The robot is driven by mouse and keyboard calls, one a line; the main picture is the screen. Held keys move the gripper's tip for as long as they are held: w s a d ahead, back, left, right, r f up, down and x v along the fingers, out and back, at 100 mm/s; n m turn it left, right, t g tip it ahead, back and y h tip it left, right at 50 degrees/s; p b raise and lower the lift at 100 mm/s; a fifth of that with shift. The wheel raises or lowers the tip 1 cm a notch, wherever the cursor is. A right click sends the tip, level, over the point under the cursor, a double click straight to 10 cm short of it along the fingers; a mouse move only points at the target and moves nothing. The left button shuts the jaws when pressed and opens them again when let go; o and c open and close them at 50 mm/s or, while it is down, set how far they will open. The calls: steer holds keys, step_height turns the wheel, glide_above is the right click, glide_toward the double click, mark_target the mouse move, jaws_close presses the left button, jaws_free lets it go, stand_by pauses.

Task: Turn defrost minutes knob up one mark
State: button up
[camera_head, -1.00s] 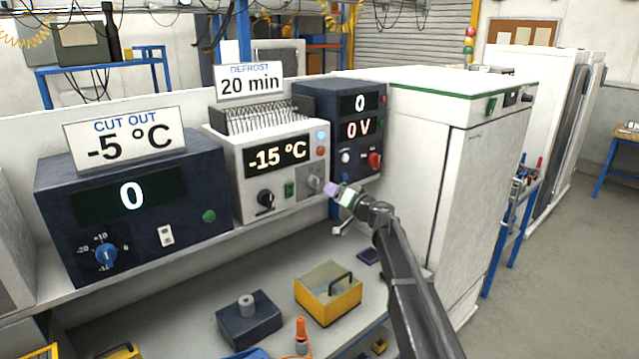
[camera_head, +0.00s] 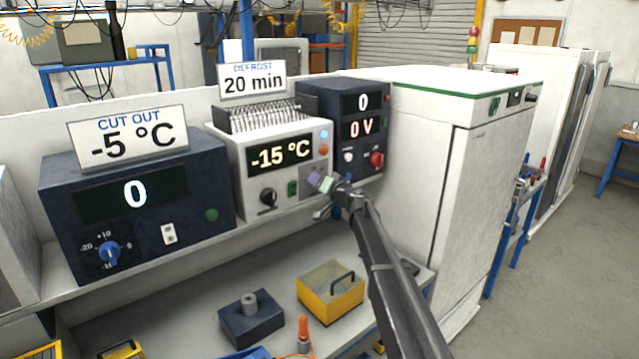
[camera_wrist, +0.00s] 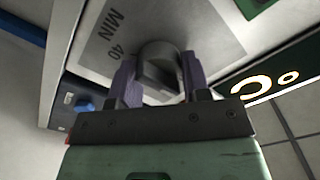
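The defrost minutes knob (camera_wrist: 157,67) is grey and round, on a light grey plate marked "MIN" and "40" in the wrist view. In the head view my gripper hides it at the lower right of the white unit (camera_head: 238,166). My gripper (camera_wrist: 160,80) has its two purple fingers on either side of the knob, close to its sides. It looks open; firm contact cannot be made out. In the head view my gripper (camera_head: 320,183) is at the unit's front. The DEFROST sign (camera_head: 252,82) reads 20 min; the unit's display (camera_head: 280,153) reads -15 °C.
A black knob (camera_head: 268,197) and green switch (camera_head: 292,188) sit left of my gripper. A dark supply (camera_head: 345,125) with a red knob (camera_head: 377,159) stands right. A dark CUT OUT box (camera_head: 135,215) stands left. A yellow box (camera_head: 330,290) lies below.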

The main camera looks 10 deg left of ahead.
steer(key=shift+c, duration=0.8)
steer(key=shift+m, duration=0.3)
steer(key=m, duration=0.4)
steer(key=shift+f+m, duration=0.1)
steer(key=shift+m, duration=2.5)
steer(key=o, duration=0.9)
steer(key=shift+d, duration=0.1)
